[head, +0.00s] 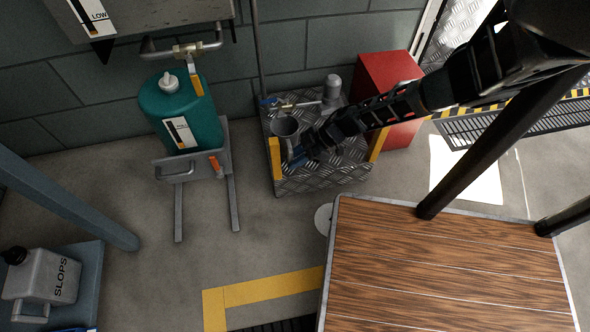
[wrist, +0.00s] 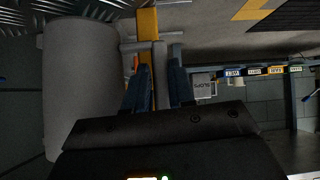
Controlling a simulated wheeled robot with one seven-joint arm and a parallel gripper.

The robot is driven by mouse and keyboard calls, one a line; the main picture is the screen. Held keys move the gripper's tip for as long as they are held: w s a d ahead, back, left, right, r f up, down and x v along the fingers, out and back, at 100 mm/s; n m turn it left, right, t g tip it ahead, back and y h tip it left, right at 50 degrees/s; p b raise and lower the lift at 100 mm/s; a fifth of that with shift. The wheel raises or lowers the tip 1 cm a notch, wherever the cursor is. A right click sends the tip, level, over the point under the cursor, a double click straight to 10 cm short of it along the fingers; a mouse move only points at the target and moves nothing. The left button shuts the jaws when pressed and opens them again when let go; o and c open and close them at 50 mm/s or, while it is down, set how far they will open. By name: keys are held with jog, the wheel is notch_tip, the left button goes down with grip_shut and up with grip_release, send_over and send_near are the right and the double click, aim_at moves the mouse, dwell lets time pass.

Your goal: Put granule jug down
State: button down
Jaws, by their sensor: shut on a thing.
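The granule jug, a grey open-topped cylinder (head: 286,128), is upright at the left part of a diamond-plate platform (head: 320,178). My gripper (head: 299,157) reaches in from the right and is shut at the jug's side. In the wrist view the jug's pale wall (wrist: 80,90) fills the left side, and the blue fingers (wrist: 157,92) are beside it, around a narrow grey part that looks like its handle. I cannot tell whether the jug's base touches the plate.
Yellow posts (head: 274,158) edge the platform. A grey capped fitting (head: 332,88) and pipework are at its back, with a red box (head: 390,75) to the right. A teal tank (head: 180,112) stands left on a bracket. A wooden table (head: 450,265) is in front.

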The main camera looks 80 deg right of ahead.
jog(key=shift+f+b, duration=2)
jog(key=shift+f, duration=0.2)
jog(key=shift+f, duration=0.15)
jog(key=c, duration=1)
grip_release()
jog(key=shift+o, duration=0.2)
